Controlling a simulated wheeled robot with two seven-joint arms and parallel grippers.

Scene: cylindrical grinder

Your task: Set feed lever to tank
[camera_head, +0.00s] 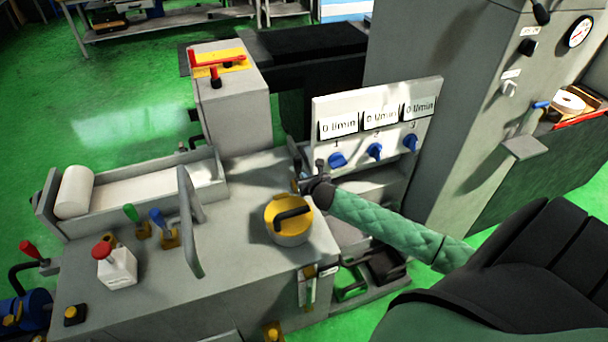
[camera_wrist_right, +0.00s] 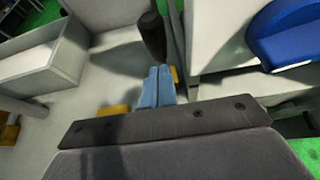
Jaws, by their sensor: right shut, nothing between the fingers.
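A dark upright lever (camera_wrist_right: 152,36) with a yellow part at its base stands just beyond my right gripper (camera_wrist_right: 157,86) in the right wrist view. The blue fingers are together and empty, and their tips overlap the lever's lower end; I cannot tell if they touch it. In the head view the right gripper (camera_head: 308,184) is small and dark, at the panel's lower left, and largely hides the lever. No tank label is readable, so I cannot confirm this is the feed lever or its setting. My left gripper is not in view.
A panel (camera_head: 318,108) with several blue knobs and "0 l/min" displays stands just behind the right gripper. A yellow dial (camera_head: 288,232) with a dark handle lies in front. A green lever (camera_head: 131,214), a blue lever (camera_head: 157,217) and a red button (camera_head: 102,249) are left.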

